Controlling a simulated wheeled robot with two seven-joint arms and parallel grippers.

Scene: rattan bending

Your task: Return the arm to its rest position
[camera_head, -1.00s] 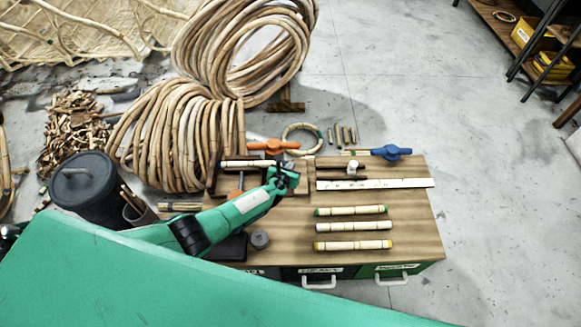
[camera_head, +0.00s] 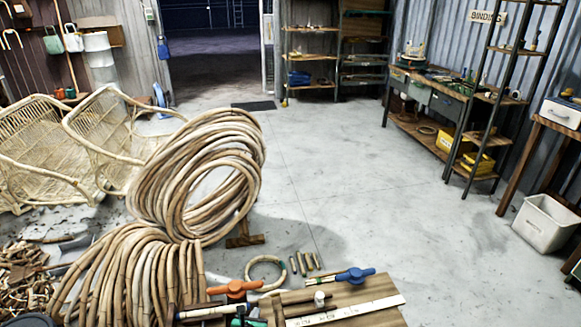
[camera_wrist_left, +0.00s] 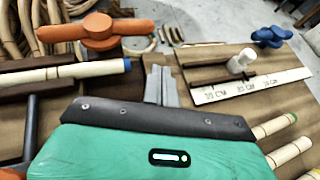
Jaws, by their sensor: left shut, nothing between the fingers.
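My left gripper (camera_wrist_left: 160,82) shows in the left wrist view with its two grey fingers together and nothing between them. It is over the wooden workbench top (camera_wrist_left: 210,62), between an orange handle (camera_wrist_left: 95,33) and a white ruler (camera_wrist_left: 255,86). In the head view only a bit of my left gripper (camera_head: 250,312) shows at the bottom edge, and the rest of the left arm is out of frame. My right gripper is in neither view.
A blue-tipped rattan piece (camera_wrist_left: 80,70) lies left of the fingers. A white peg (camera_wrist_left: 241,61) and a blue handle (camera_wrist_left: 271,36) stand to the right. Large rattan coils (camera_head: 200,180) lie beyond the bench. The open floor (camera_head: 340,190) is clear.

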